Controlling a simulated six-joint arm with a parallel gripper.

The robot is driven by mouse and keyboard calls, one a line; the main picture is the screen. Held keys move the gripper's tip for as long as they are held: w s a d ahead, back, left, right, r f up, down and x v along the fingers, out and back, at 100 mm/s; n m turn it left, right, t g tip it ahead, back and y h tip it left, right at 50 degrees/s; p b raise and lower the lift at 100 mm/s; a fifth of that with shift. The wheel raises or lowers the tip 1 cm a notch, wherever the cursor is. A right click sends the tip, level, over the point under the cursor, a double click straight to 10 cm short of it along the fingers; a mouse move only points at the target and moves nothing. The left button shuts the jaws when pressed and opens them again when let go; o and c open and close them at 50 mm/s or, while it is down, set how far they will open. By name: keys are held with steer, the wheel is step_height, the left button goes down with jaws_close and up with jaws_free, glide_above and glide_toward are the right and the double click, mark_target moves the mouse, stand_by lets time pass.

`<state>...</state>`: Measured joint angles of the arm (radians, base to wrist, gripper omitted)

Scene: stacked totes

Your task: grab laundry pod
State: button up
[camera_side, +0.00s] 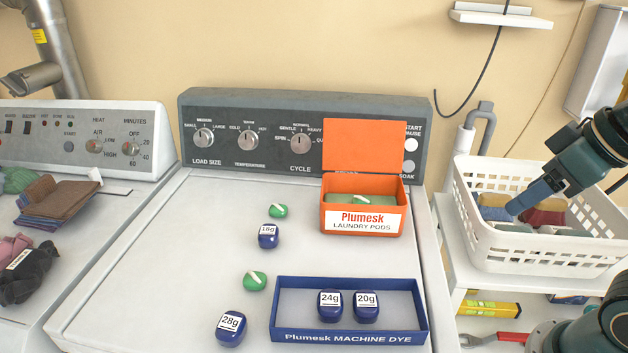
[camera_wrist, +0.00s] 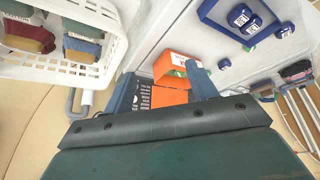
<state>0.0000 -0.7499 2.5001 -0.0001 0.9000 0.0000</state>
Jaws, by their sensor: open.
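Two green laundry pods with a pale stripe, an upper one (camera_side: 278,211) and a lower one (camera_side: 254,281), lie loose on the white washer top (camera_side: 190,240) in the side view. An orange Plumesk laundry pods box (camera_side: 325,220) stands open at the back right of the washer, with green contents partly visible; it also shows in the wrist view (camera_wrist: 170,92). My gripper (camera_side: 514,206) is over the white basket at the right in the side view, far from the loose pods. In the wrist view its two fingers (camera_wrist: 164,88) are apart with nothing held between them.
A blue dye tray (camera_side: 350,338) holds pods marked 24g (camera_side: 330,307) and 20g (camera_side: 366,307). A 28g pod (camera_side: 231,328) and another blue pod (camera_side: 268,236) lie loose. The white basket (camera_side: 540,252) holds folded cloths. The control panel (camera_side: 250,118) rises behind the washer top.

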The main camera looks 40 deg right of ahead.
steer(key=w+a+r+n+g+y, duration=0.1)
steer(key=w+a+r+n, duration=0.15)
steer(key=w, duration=0.75)
steer(key=w+a+r+n+y, duration=0.1)
steer(key=w+a+n, duration=0.15)
steer(key=w, duration=0.75)
steer(key=w+a+f+n, duration=0.1)
steer(key=w+a+f, duration=0.2)
steer(key=w, duration=0.2)
steer(key=w+a+f+n+g, duration=0.1)
steer(key=w+a+f, duration=0.1)
steer(key=w+f, duration=0.2)
steer(key=w+a+f+n+y, duration=0.1)
steer(key=w+a+f, duration=0.2)
steer(key=w, duration=0.5)
steer(key=shift+a+f+n, duration=0.15)
steer(key=shift+a+n, duration=0.2)
steer(key=shift+n, duration=0.05)
steer(key=shift+w+f, duration=0.1)
steer(key=shift+w, duration=0.05)
glide_above(278, 211)
steer(key=d, duration=0.2)
steer(key=f, duration=0.4)
steer(key=s+f, duration=0.1)
steer(key=f, duration=0.2)
steer(key=shift+f, duration=0.1)
steer(key=shift+w+f, duration=0.15)
steer(key=shift+f, duration=0.1)
